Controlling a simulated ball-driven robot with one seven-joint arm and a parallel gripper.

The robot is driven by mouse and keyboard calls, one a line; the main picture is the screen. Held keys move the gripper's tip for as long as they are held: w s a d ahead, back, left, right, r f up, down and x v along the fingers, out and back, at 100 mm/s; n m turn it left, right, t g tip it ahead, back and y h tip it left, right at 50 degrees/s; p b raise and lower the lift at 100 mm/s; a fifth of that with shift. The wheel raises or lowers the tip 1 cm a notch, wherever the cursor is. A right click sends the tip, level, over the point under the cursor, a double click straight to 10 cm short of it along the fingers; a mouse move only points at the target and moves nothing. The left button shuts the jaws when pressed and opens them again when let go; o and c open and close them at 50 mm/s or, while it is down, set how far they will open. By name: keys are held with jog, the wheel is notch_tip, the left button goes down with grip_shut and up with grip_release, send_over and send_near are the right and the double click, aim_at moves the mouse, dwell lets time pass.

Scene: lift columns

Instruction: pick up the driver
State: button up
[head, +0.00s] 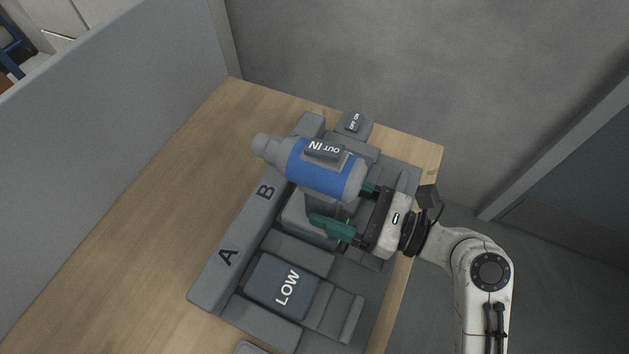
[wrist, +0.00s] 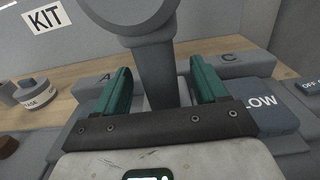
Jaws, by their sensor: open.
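The driver (head: 312,175) has a blue and grey barrel, marked IN and OUT on top, and a grey handle below. It is upright in the grey lettered tray (head: 212,290). My gripper (head: 343,205) comes in from the right, below the barrel, with its green fingers open. In the wrist view, the driver's grey handle (wrist: 157,72) stands between the two spread fingers of my gripper (wrist: 160,80), with a gap on both sides. The round end of the barrel is above. The handle's foot is partly hidden behind the gripper.
A dark block marked LOW (head: 275,285) sits in the tray near A. An OFF/ON block (head: 354,123) is at the far end. The wooden table (head: 150,200) is bare at left. A panel marked KIT (wrist: 47,17) and a round grey thing (wrist: 37,95) show in the wrist view.

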aim_at(306, 190)
jog(key=shift+p+x, duration=0.5)
jog(key=shift+x, duration=2.25)
jog(key=shift+s, duration=0.1)
grip_shut()
jog(key=shift+r, duration=0.2)
